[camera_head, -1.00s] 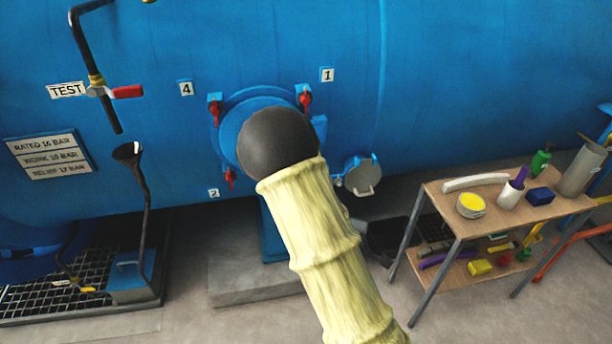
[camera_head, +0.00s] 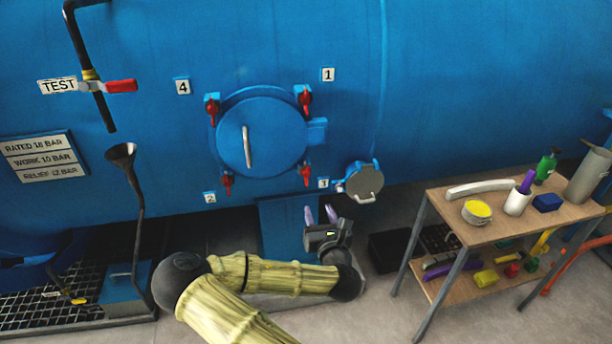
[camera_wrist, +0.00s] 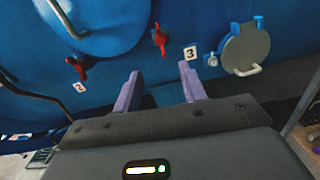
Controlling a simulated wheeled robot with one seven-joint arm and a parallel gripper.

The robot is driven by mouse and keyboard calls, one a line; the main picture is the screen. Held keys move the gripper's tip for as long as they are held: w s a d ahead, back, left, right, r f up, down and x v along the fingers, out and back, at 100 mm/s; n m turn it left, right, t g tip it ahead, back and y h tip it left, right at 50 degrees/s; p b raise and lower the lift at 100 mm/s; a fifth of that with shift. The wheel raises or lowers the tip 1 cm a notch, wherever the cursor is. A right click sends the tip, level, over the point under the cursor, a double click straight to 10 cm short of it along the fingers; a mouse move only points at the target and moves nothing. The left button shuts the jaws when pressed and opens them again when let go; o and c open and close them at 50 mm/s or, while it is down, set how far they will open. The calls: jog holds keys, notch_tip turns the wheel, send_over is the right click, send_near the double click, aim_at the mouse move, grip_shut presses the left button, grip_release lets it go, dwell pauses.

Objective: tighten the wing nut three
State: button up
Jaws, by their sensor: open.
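Wing nut three (camera_head: 306,175) is a red wing nut at the lower right of the round blue door (camera_head: 275,135), beside the label 3 (camera_head: 323,183). In the wrist view, wing nut three (camera_wrist: 158,38) is ahead of my fingertips, left of its label (camera_wrist: 190,53). My gripper (camera_head: 320,213) is below the nut, with its purple fingers pointing up. The gripper (camera_wrist: 160,72) is open and empty, and apart from the nut. The other red wing nuts are at label 1 (camera_head: 305,100), label 4 (camera_head: 212,110) and label 2 (camera_head: 227,184).
A round grey hatch (camera_head: 363,183) with a handle is right of the nut, close to my gripper's path side. A blue support (camera_head: 284,225) stands behind the gripper. A wooden cart (camera_head: 520,222) with tools is at the right. A black funnel pipe (camera_head: 139,205) is at the left.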

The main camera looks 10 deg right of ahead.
aim_at(306, 174)
jog(key=shift+w, duration=0.15)
jog(key=w+p, duration=0.1)
jog(key=w, duration=1.5)
jog(key=shift+w+a+p, duration=0.1)
jog(key=shift+w+p, duration=0.25)
jog(key=shift+w, duration=0.2)
grip_shut()
